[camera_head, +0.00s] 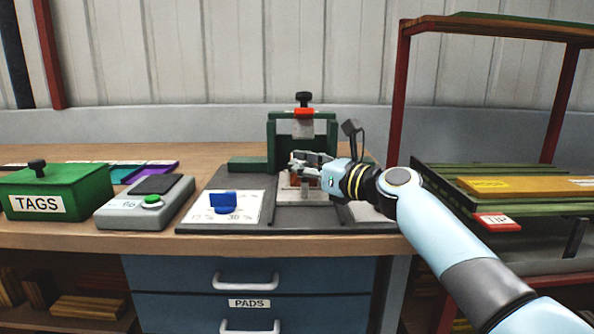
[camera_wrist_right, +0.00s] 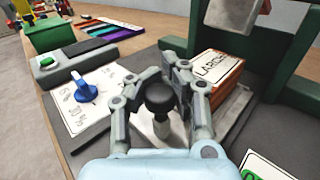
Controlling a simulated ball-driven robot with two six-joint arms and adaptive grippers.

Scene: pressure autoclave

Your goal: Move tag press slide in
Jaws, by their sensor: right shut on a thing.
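The tag press (camera_head: 272,142) is a green frame at the back of the bench, with a black knob and red piece on top. Its slide shows as a pale metal plate (camera_wrist_right: 240,112) in the right wrist view, partly hidden by my fingers. My right gripper (camera_head: 308,163) is in front of the press opening. In the wrist view it (camera_wrist_right: 158,92) is shut on the slide's upright black knob (camera_wrist_right: 160,98). An orange-brown stack with a white lettered label (camera_wrist_right: 213,70) sits on the slide beside the fingers, near the green frame. My left gripper is out of view.
A blue dial (camera_head: 222,201) on a white card lies left of the press. Further left are a grey box with a green button (camera_head: 152,201) and a green TAGS box (camera_head: 60,190). A red-framed rack (camera_head: 397,95) with boards stands at the right.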

